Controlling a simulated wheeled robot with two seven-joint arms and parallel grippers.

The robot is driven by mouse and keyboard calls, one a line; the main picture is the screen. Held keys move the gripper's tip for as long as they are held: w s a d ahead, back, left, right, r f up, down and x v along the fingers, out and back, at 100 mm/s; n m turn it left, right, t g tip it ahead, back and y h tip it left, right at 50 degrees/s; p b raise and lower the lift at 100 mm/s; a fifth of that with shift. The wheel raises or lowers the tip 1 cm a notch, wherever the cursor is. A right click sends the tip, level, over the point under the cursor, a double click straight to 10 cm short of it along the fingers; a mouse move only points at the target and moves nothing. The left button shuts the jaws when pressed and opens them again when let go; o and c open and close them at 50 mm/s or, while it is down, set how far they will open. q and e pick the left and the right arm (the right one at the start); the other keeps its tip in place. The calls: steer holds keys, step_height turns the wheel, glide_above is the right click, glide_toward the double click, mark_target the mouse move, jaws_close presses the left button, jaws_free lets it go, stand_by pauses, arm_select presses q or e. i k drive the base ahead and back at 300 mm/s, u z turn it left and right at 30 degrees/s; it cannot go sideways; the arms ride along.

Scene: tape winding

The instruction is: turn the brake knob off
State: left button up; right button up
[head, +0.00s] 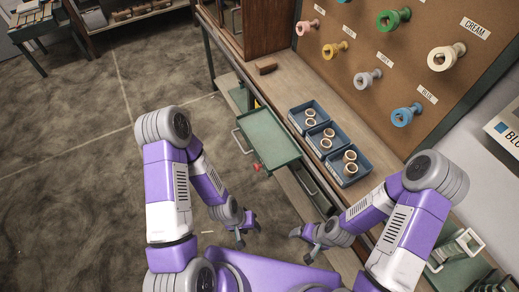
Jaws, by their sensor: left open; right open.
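A small red knob (257,166), the only knob I can make out and likely the brake knob, sits at the near edge of a green tray-topped cart (262,135). Its exact turn position is too small to tell. My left gripper (249,237) is open and empty, below the knob in the picture and apart from it. My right gripper (301,246) is open and empty, further right, near the bench's front edge. Neither gripper touches the cart.
The wooden bench (290,82) holds several blue bins (313,115) with tape rolls and a brown block (266,68). A pegboard (345,22) with coloured spools stands behind. A metal handle (242,141) sticks out from the cart's left side. Floor (75,130) at left is clear.

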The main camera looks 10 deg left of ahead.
mark_target(257, 167)
steer(key=z, duration=1.8)
steer(key=k, duration=0.95)
steer(key=u, duration=2)
steer(key=i, duration=0.5)
steer(key=z, duration=0.05)
